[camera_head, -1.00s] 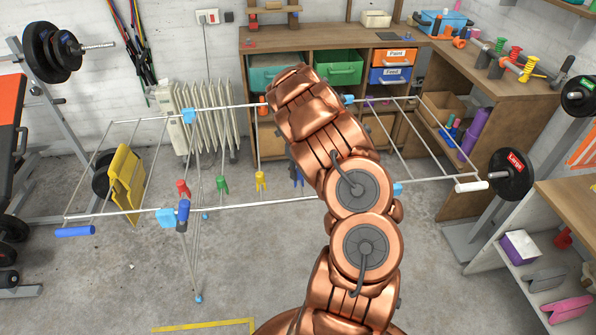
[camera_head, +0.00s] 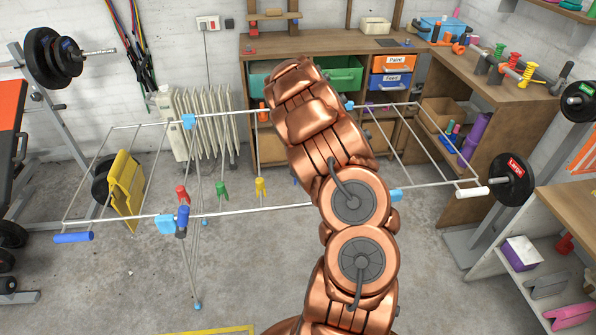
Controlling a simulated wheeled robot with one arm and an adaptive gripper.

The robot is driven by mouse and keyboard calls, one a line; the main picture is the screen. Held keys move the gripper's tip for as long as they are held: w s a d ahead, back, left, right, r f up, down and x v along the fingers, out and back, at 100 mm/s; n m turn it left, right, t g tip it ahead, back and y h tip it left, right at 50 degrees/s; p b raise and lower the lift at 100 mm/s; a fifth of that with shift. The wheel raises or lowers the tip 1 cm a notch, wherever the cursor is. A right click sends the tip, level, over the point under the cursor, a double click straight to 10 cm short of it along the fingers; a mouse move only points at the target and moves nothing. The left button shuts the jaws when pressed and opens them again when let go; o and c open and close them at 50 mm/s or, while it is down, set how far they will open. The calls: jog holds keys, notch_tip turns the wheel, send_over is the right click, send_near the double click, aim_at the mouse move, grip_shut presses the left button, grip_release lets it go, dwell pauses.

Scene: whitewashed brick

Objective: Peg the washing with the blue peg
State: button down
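A yellow cloth (camera_head: 127,185), the washing, hangs at the left of a metal drying rack (camera_head: 240,211).
The rack has light blue joints (camera_head: 165,224) and a blue-ended bar (camera_head: 73,237). A white radiator (camera_head: 193,123) and wooden workbench (camera_head: 500,95) stand behind. Weight plates are at both sides. The grey floor (camera_head: 120,285) in front is mostly clear.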

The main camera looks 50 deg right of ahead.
jog(key=shift+r, duration=1.5)
